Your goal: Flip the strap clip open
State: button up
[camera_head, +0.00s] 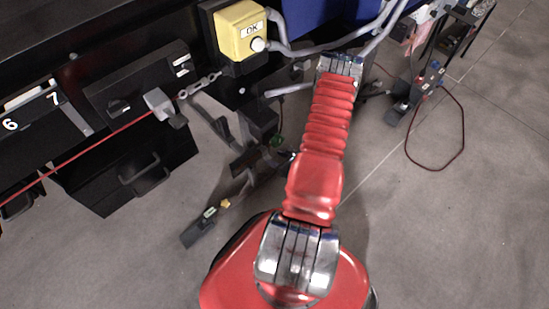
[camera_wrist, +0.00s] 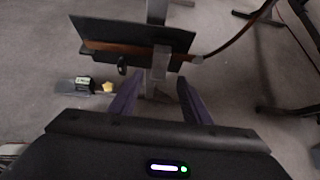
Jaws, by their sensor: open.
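In the head view a grey clip (camera_head: 160,104) sits at the end of a taut red strap (camera_head: 95,142), on the front edge of the dark conveyor. In the wrist view a grey clip-like piece (camera_wrist: 160,62) crosses a brown band on a dark plate (camera_wrist: 112,36); I cannot tell whether it is the same clip. My gripper (camera_wrist: 155,88) is open, its two purple fingers apart with nothing held between them. The plate lies beyond the fingertips. In the head view the gripper is partly hidden among dark parts, to the right of the grey clip.
A yellow OK button box (camera_head: 239,31) stands above the clip, with a chain (camera_head: 199,85) below it. A dark drawer (camera_head: 125,170) hangs under the conveyor. A small dark device (camera_head: 200,230) with a yellow star lies on the floor. A red cable (camera_head: 462,125) loops at right.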

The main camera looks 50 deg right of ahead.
jog(key=v, duration=1.1)
jog(key=shift+s, duration=0.2)
